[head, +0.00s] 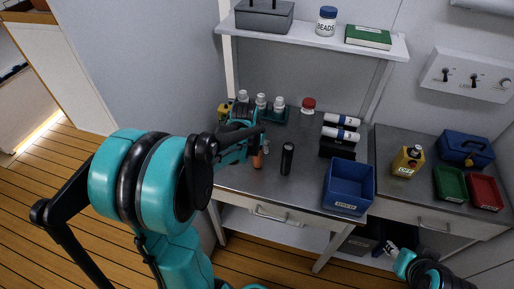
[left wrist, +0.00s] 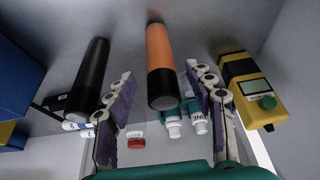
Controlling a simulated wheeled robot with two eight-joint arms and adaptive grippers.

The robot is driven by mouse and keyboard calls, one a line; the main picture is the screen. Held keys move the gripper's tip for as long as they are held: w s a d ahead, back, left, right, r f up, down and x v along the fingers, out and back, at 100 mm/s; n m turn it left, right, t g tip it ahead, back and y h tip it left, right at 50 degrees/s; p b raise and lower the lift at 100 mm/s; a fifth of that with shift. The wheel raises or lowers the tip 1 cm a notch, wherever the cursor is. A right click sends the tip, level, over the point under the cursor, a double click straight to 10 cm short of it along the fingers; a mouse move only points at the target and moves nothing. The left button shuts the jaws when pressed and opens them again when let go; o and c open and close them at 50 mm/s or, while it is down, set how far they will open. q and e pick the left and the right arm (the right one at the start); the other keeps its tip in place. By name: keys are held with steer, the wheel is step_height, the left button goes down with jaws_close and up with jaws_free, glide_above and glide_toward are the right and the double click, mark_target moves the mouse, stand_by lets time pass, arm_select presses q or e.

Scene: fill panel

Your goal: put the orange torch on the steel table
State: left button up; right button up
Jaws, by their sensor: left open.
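The orange torch (head: 258,160) is near the front of the steel table (head: 232,177), mostly hidden behind my left gripper (head: 256,138) in the head view. In the left wrist view the torch (left wrist: 159,50) shows an orange body with a black end. It appears to stand upright on the table. My left gripper (left wrist: 160,85) is open, its fingers on either side of the torch with gaps showing.
A black torch (head: 287,158) stands close by on the right. A blue bin (head: 348,187) is farther right. White-capped bottles (head: 261,101), a red-lidded jar (head: 308,105) and a yellow device (left wrist: 247,90) are behind. A shelf (head: 310,36) overhangs the back.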

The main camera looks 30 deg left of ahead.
arm_select(q)
steer(key=a+p+v, duration=0.1)
steer(key=p+v, duration=0.1)
steer(key=v, duration=0.4)
steer(key=s+d+r+m+t+h, duration=0.1)
steer(key=s+d+r, duration=0.3)
steer(key=s+d, duration=1)
steer(key=shift+s+d+m+t, duration=0.4)
steer(key=shift+d+m+t, duration=0.25)
steer(key=shift+m+t, duration=0.25)
steer(key=shift+f+b, duration=0.15)
steer(key=shift+b, duration=0.15)
